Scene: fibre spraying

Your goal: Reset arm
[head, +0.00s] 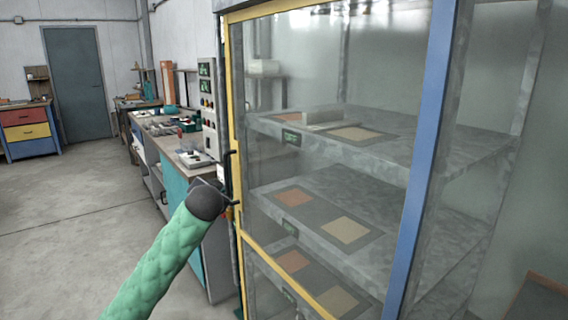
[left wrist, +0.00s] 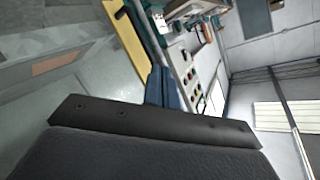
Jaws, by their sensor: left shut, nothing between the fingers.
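My left arm comes in from the lower left in a green padded sleeve. My left gripper (head: 232,204) is mostly hidden behind its dark wrist, beside the yellow left frame of a glass-fronted cabinet (head: 236,120). A dark door handle (head: 229,168) is close by it; I cannot tell whether they touch. In the left wrist view the narrow blue fingers of the left gripper (left wrist: 162,82) are together with nothing between them. The yellow frame (left wrist: 128,45) shows just left of them. My right gripper is not in view.
The cabinet's shelves (head: 395,150) hold orange and tan square panels behind the glass. A control panel (head: 208,105) and a long workbench (head: 172,142) stand left of it. A drawer cabinet (head: 28,132) and grey door (head: 78,85) are farther back. The floor (head: 75,210) at left is clear.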

